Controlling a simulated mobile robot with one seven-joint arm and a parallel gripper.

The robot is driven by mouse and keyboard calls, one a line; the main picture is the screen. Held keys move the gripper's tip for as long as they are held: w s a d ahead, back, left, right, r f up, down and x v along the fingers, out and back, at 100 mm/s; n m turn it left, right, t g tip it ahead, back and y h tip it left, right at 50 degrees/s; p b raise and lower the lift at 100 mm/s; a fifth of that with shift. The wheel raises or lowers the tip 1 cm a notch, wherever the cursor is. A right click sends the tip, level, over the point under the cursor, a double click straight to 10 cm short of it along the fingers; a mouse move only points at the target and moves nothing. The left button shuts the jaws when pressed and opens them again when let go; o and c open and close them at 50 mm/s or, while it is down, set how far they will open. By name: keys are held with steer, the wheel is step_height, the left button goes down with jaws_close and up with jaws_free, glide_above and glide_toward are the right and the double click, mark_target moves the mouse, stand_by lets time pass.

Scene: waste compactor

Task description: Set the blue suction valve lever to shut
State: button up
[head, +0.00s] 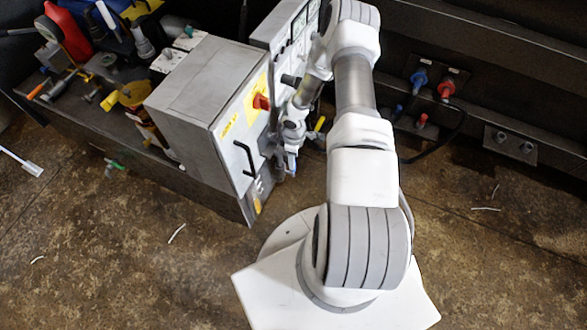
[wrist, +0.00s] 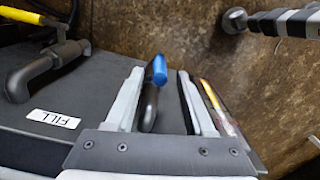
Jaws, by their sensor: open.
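The blue suction valve lever (wrist: 156,72) shows in the wrist view as a blue tip on a black handle, standing off a dark grey panel. My gripper (wrist: 160,76) is open, with one finger on each side of the lever. Narrow gaps show between the lever and both fingers, and I see no clear contact. In the head view my gripper (head: 291,150) is small and low at the front of the grey cabinet, and the lever is hard to make out there. The label for this lever is not visible.
A yellow-tipped lever (wrist: 22,15) with a black handle stands left of my gripper, beside a FILL label (wrist: 53,119). The grey cabinet (head: 205,85) carries a red knob (head: 262,102) and a black handle (head: 245,158). Open brown floor (head: 120,250) lies in front.

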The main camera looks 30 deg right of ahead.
step_height(320, 180, down, 7)
steer(key=shift+r+b, duration=0.2)
steer(key=shift+b, duration=0.55)
jaws_close()
stand_by(0.9)
